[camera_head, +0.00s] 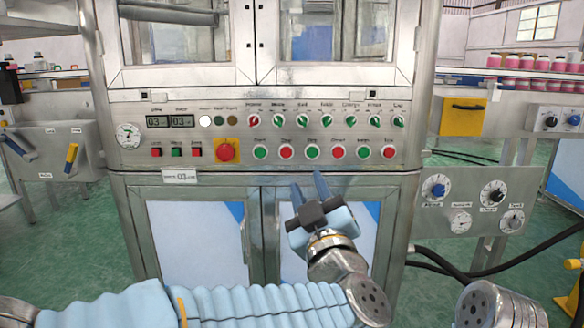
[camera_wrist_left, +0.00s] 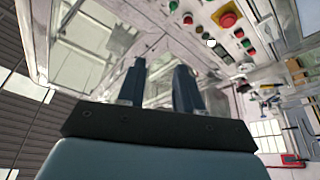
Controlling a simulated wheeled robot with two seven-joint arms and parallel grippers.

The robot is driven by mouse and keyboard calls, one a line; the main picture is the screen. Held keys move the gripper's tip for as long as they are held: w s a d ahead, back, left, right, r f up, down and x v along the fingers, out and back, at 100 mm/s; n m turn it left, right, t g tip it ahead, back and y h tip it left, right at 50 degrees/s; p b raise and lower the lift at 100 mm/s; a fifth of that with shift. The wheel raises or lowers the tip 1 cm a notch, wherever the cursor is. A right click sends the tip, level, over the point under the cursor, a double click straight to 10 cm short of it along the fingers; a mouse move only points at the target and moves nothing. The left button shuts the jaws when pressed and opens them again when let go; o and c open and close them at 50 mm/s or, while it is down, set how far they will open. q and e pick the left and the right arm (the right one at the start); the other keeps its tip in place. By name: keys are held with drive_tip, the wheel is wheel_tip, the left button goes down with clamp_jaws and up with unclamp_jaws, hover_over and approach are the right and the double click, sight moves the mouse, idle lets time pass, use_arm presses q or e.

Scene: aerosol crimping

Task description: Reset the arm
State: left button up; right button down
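My left gripper (camera_head: 308,187) is in front of the lower doors of the crimping machine, just below its control panel (camera_head: 270,135). Its two dark blue fingers point up toward the panel and stand apart with nothing between them. In the left wrist view the same gripper (camera_wrist_left: 160,75) is open and empty, with a clear gap between its fingers. The left arm, in a pale blue sleeve, comes in along the bottom from the left. My right gripper is not in view; a metal link of mine shows at the bottom right.
The panel carries several knobs, green and red buttons and a red emergency stop (camera_head: 226,151), which also shows in the wrist view (camera_wrist_left: 228,18). A grey box with a yellow-handled lever (camera_head: 71,157) stands left.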

use_arm(q)
drive_tip(key=w+a+f+m+g+h+p, duration=0.1)
drive_tip(key=w+f+m+g+h+p, duration=0.15)
drive_tip(key=w+f, duration=0.4)
drive_tip(key=w+a+f+m+g+h+p, duration=0.1)
drive_tip(key=w+f+m+h, duration=0.15)
drive_tip(key=f, duration=0.75)
drive_tip(key=s+a+f+m+g+p, duration=0.1)
drive_tip(key=a+f+g, duration=0.2)
drive_tip(key=f, duration=0.6)
drive_tip(key=a+f+m+g+p, duration=0.2)
drive_tip(key=a+f+g, duration=0.1)
drive_tip(key=f, duration=0.6)
drive_tip(key=s+a+f+g+h+p, duration=0.15)
drive_tip(key=s+a+f+g, duration=0.35)
drive_tip(key=s+f, duration=0.5)
drive_tip(key=s+a+f+g+h+p, duration=0.1)
drive_tip(key=s+f+g, duration=0.2)
drive_tip(key=s, duration=0.4)
drive_tip(key=s+f+n+g+h+p, duration=0.1)
drive_tip(key=s+f+g, duration=0.2)
drive_tip(key=s+f, duration=0.2)
drive_tip(key=s, duration=0.3)
drive_tip(key=shift+s+a+f+p, duration=0.2)
drive_tip(key=shift+s+a+p, duration=0.1)
drive_tip(key=shift+a+p, duration=0.1)
